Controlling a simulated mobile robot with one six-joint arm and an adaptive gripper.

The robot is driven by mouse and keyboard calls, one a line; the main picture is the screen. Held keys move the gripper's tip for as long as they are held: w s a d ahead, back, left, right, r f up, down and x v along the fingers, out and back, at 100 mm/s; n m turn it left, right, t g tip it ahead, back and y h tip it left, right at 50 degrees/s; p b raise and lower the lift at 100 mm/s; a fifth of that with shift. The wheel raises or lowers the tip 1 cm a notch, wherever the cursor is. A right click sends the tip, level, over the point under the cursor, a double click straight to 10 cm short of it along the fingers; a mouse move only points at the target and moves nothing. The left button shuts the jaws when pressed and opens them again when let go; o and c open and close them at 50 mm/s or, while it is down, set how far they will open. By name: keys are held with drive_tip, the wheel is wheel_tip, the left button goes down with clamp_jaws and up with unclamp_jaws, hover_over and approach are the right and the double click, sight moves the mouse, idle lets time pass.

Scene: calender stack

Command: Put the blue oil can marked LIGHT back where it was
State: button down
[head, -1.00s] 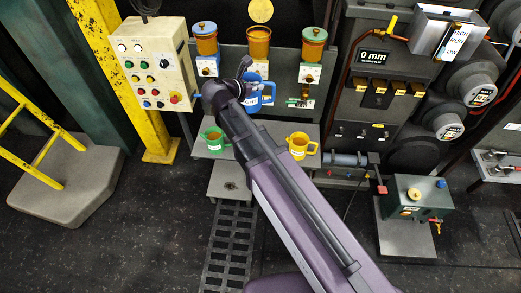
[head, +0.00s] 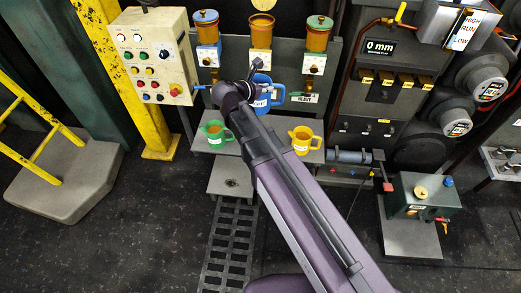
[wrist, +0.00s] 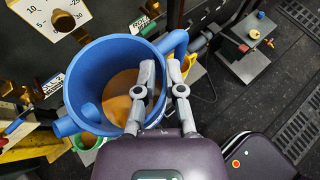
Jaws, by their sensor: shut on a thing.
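The blue oil can (head: 275,98) is in front of the middle dispenser, above the shelf and between the green and yellow cans. Its white label is partly hidden by my arm, and only its last letters show. In the wrist view the blue can (wrist: 88,70) is seen from above, upright or nearly so, with amber oil inside. My gripper (wrist: 160,68) is shut on it at the handle side; the exact contact is hard to see. The grey shelf (head: 256,150) lies below the can, which appears raised above it.
A green can (head: 215,133) and a yellow can (head: 301,140) stand on the shelf, left and right. Dispensers with blue, amber and green tops (head: 318,35) stand behind. A control box (head: 150,55) is at the left. A green machine box (head: 423,195) is at the right.

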drive_tip(key=s+d+f+b, duration=0.1)
drive_tip(key=d+f+b, duration=0.2)
drive_tip(key=f+b, duration=0.6)
drive_tip(key=s+d+f+b, duration=0.1)
drive_tip(key=d+f+b, duration=0.2)
drive_tip(key=f+b, duration=0.7)
drive_tip(key=s+d+f+b, duration=0.1)
drive_tip(key=d+f+b, duration=0.3)
drive_tip(key=f+b, duration=0.6)
drive_tip(key=shift+s+f+m+g+h, duration=0.3)
drive_tip(key=shift+f+h, duration=0.1)
drive_tip(key=shift+f, duration=0.05)
drive_tip(key=shift+d, duration=0.1)
drive_tip(key=w+a+f+b, duration=0.1)
drive_tip(key=w+a, duration=0.9)
drive_tip(key=w, duration=0.2)
drive_tip(key=shift+w+a+f, duration=0.15)
drive_tip(key=shift+f, duration=0.1)
drive_tip(key=shift+b, duration=0.3)
drive_tip(key=shift+f+b, duration=1.7)
drive_tip(key=shift+f, duration=0.2)
drive_tip(key=c, duration=0.7)
unclamp_jaws()
drive_tip(key=shift+c, duration=0.2)
